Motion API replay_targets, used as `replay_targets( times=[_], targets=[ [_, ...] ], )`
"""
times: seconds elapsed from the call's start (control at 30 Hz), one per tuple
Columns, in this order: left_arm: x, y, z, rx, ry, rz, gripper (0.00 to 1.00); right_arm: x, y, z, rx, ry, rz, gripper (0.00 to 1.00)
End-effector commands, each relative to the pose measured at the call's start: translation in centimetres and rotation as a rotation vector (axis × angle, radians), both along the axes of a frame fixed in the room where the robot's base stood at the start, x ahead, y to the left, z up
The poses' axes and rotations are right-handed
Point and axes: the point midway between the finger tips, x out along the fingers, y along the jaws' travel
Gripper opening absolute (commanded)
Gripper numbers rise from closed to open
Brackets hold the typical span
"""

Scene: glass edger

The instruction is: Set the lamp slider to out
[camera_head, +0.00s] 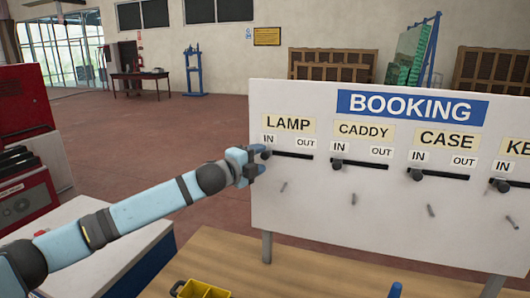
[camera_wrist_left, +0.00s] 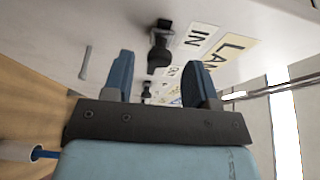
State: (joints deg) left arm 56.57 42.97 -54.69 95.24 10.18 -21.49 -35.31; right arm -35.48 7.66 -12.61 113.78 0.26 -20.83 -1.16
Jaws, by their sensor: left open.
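The lamp slider (camera_head: 266,153) is a dark knob at the left, IN end of its black slot (camera_head: 294,155), under the LAMP label (camera_head: 288,123) on the white booking board (camera_head: 330,228). My left gripper (camera_head: 257,163) is at the board's left edge, close beside this knob. In the left wrist view my left gripper (camera_wrist_left: 158,72) is open, and a dark knob (camera_wrist_left: 159,58) beside the IN label shows between and beyond its two blue fingers. I cannot tell whether the fingers touch it. My right gripper is not in view.
The caddy slider (camera_head: 337,163) and case slider (camera_head: 416,174) sit to the right, also at their IN ends. Short grey pegs (camera_head: 354,199) stick out below the slots. A yellow bin (camera_head: 203,290) stands on the wooden table (camera_head: 265,283) in front.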

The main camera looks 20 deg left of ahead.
Motion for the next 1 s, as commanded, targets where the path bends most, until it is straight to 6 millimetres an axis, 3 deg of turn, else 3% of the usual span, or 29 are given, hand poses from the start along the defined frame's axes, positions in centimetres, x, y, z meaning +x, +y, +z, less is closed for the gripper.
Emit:
replay_targets(
  times=[0.2,0.57,0.8,1.0],
  targets=[
    [2.3,-1.1,0.1,0.0,0.0,0.0,0.53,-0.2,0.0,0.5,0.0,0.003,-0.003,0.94],
    [2.7,-1.3,-0.1,0.001,0.0,0.0,0.53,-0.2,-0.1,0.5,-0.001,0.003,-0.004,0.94],
    [2.7,-1.3,-0.1,0.0,0.0,0.0,0.0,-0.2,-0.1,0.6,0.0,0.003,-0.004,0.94],
    [2.7,-1.6,-0.1,0.0,0.0,-0.001,0.0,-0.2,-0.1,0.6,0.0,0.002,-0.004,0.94]
  ],
)
